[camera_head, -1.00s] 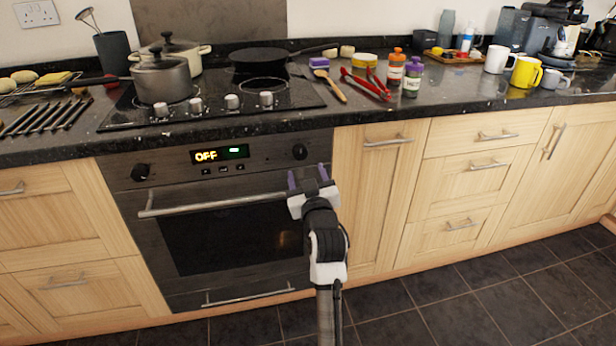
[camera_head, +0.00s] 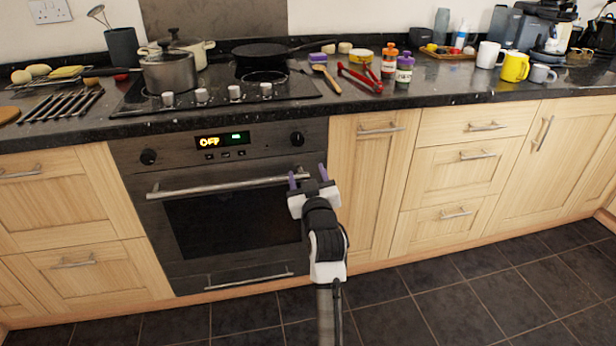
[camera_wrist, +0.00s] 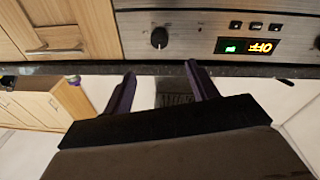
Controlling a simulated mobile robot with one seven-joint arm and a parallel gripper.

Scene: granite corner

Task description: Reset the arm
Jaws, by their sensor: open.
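My gripper (camera_head: 309,176) has two purple fingers that stand apart with nothing between them. In the head view it is in front of the right side of the oven (camera_head: 230,215), near the right end of the oven's handle (camera_head: 230,186). My arm comes up from the bottom of the picture. The wrist view shows the open fingers (camera_wrist: 157,88) too, with the oven's control panel (camera_wrist: 215,30) and a wooden cabinet door (camera_wrist: 65,28) beyond them. I cannot tell whether a finger touches the handle.
The dark counter (camera_head: 440,90) holds a pot (camera_head: 168,73), a pan (camera_head: 265,52), red tongs (camera_head: 360,80), jars and a yellow mug (camera_head: 514,66). Wooden cabinets (camera_head: 365,195) flank the oven. The tiled floor (camera_head: 460,290) is clear at right.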

